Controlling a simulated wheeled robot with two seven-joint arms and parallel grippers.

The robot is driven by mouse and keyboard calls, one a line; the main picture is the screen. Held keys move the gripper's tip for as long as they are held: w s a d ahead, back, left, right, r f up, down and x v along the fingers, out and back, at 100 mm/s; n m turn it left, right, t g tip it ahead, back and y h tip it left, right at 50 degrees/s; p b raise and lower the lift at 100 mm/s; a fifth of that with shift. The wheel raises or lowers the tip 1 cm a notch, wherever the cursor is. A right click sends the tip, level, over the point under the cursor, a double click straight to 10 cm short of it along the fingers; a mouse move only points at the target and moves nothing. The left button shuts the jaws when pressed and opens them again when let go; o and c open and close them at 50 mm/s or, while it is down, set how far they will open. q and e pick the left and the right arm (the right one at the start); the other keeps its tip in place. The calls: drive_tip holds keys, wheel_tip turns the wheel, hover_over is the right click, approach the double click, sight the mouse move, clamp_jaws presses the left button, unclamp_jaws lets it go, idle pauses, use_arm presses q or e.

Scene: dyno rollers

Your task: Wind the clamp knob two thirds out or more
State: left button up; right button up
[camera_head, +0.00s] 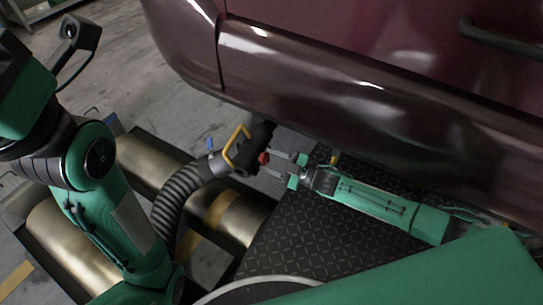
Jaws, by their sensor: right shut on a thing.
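The red clamp knob (263,158) sits on the side of a black clamp nozzle (250,150), under the lower edge of the car. A yellow loop handle (236,146) stands on the nozzle's left side. My right gripper (272,164) reaches in from the right and is shut on the red knob, with its fingers on either side of it. The fingers partly hide the knob, and its thread is too small to make out. My left arm shows at the left, but I cannot see its gripper.
A ribbed grey hose (178,196) runs down-left from the nozzle. The dark red car (360,100) hangs close above my right arm. Metal rollers (150,160) lie left of a black tread plate (320,240). A small blue lever (210,143) is near the hose end.

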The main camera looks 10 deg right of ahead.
drive_tip(key=shift+r+n+g+p, duration=0.1)
drive_tip(key=shift+n+g+p, duration=0.2)
drive_tip(key=shift+n, duration=0.5)
drive_tip(key=shift+w+d, duration=0.1)
drive_tip(key=o, duration=0.9)
drive_tip(key=shift+o, duration=0.2)
